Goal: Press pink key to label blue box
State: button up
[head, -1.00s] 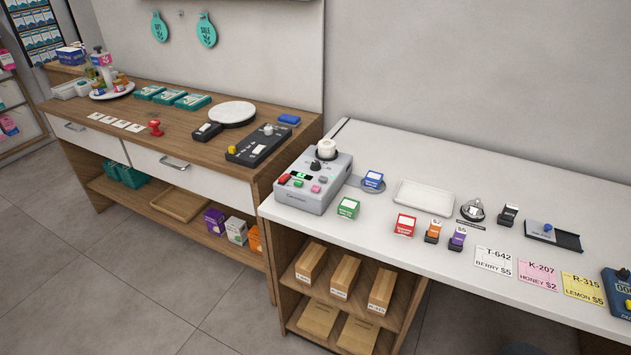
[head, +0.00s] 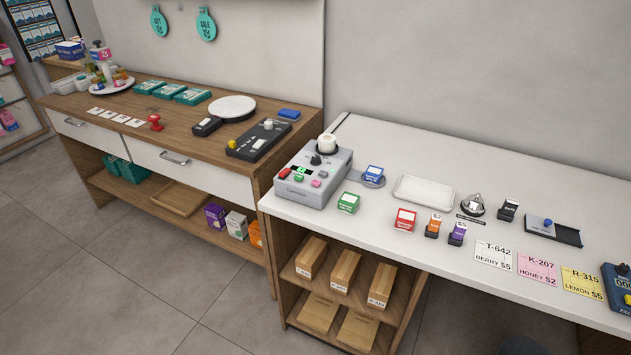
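A grey label machine (head: 314,180) stands at the left end of the white counter. Its top carries a white roll, a black knob, a small green display and several coloured keys. The pink key (head: 316,183) is on its front right part. My gripper is not in view.
A white tray (head: 424,191), a bell (head: 472,205) and price cards (head: 493,256) are further right. A wooden counter (head: 160,108) adjoins on the left.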

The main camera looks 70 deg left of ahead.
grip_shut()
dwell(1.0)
